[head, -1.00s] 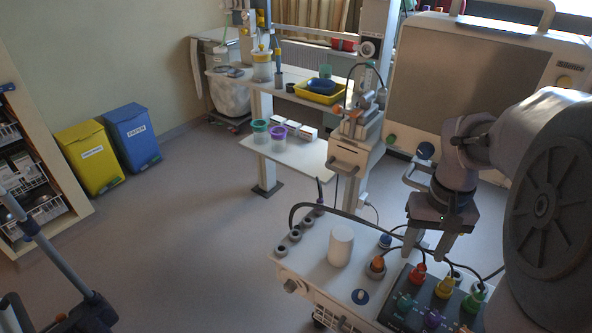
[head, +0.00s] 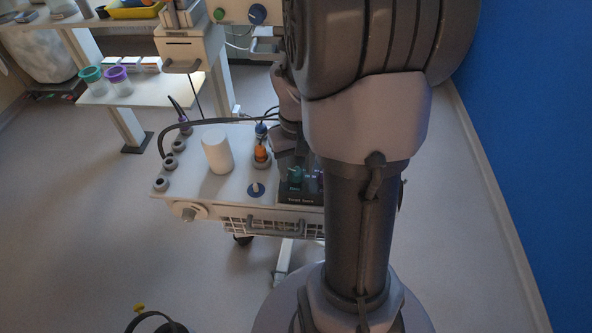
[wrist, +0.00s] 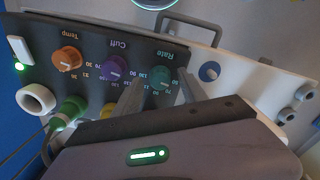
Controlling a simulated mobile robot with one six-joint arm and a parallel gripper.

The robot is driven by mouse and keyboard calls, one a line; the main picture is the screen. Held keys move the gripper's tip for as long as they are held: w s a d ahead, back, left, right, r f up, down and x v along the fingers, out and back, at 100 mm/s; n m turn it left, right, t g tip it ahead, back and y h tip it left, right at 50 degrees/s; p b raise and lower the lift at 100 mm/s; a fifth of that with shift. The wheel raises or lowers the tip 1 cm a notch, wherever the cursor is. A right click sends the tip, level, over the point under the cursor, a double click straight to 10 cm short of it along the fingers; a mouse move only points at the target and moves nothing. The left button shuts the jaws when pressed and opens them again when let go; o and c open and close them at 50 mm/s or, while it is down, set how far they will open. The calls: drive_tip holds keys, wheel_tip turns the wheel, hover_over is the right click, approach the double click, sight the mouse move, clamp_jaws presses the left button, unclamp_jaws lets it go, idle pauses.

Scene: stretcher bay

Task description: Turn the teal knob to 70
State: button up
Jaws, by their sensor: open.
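The teal knob (wrist: 160,78), under the printed word Rate, sits on the dark control panel (wrist: 92,88). In the wrist view it lies between the two fingertips of my open gripper (wrist: 162,80). One finger is on each side of it; I cannot tell whether they touch it. Small numbers ring the knob, but its exact setting is too small to read. In the head view the teal knob (head: 295,174) shows at the panel's left end, and my arm hides most of the panel and gripper.
The purple Cuff knob (wrist: 115,68) is close beside the left finger, with the orange Temp knob (wrist: 67,60) beyond. Green (wrist: 70,110) and yellow plugs with cables are near. A white cylinder (head: 217,154) and an orange plug (head: 261,152) stand on the cart top.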

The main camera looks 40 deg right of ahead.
clamp_jaws()
drive_tip(key=shift+m, duration=0.4)
drive_tip(key=m, duration=0.3)
drive_tip(key=shift+m, duration=1.9)
drive_tip(key=shift+r+m, duration=0.1)
drive_tip(key=shift+m, duration=0.2)
unclamp_jaws()
